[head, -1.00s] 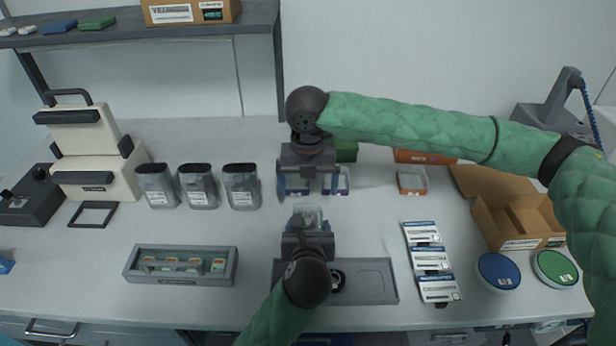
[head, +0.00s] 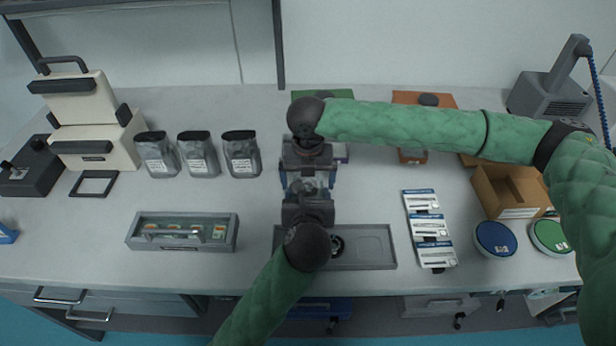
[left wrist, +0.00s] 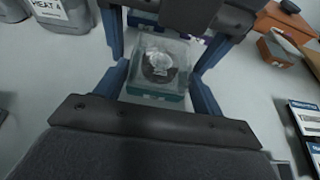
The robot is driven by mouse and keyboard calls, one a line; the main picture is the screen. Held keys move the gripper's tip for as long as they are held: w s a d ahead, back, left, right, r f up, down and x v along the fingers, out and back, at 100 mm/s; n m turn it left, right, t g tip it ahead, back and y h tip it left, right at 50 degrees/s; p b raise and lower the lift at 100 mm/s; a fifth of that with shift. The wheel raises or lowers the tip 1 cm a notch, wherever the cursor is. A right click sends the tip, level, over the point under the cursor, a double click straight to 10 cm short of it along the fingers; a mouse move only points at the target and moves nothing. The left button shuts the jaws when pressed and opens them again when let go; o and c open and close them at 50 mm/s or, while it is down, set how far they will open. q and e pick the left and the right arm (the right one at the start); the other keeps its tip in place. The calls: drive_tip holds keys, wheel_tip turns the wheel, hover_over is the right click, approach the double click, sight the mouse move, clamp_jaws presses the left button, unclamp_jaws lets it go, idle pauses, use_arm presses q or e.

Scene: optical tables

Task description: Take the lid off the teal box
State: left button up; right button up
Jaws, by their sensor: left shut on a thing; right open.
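The teal box (left wrist: 157,94) shows in the left wrist view as a small clear-walled box with a teal lower band and a shiny, pale round shape at its middle. I cannot tell the lid's edge from the box. My left gripper (head: 308,190) reaches in from the front and is shut on the box. Its blue fingers (left wrist: 158,90) lie along the box's sides. In the head view the box is small and mostly hidden between the grippers. My right gripper (head: 308,178) is open just behind and above it, its blue fingers spread wide.
A grey tray (head: 370,246) lies in front, with a dark ring partly behind my left wrist. Behind stand a green piece (head: 325,93), an orange lid with a dark knob (head: 410,98) and an orange-based clear box (left wrist: 278,48). Foil bags (head: 198,155) stand left; packets (head: 428,228) lie right.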

sight(311, 180)
drive_tip(key=c, duration=1.2)
drive_tip(key=shift+r, duration=0.15)
use_arm(q)
drive_tip(key=shift+f, duration=0.25)
use_arm(e)
drive_tip(key=shift+r, duration=1.05)
drive_tip(key=shift+w, duration=0.1)
drive_tip(key=shift+o, duration=0.2)
drive_tip(key=shift+r+h, duration=0.3)
drive_tip(key=shift+h, duration=0.2)
use_arm(q)
drive_tip(key=shift+a, duration=0.1)
use_arm(e)
drive_tip(key=shift+r+h, duration=0.1)
drive_tip(key=shift+h, duration=0.2)
use_arm(q)
drive_tip(key=shift+a, duration=0.1)
use_arm(e)
drive_tip(key=shift+d, duration=0.1)
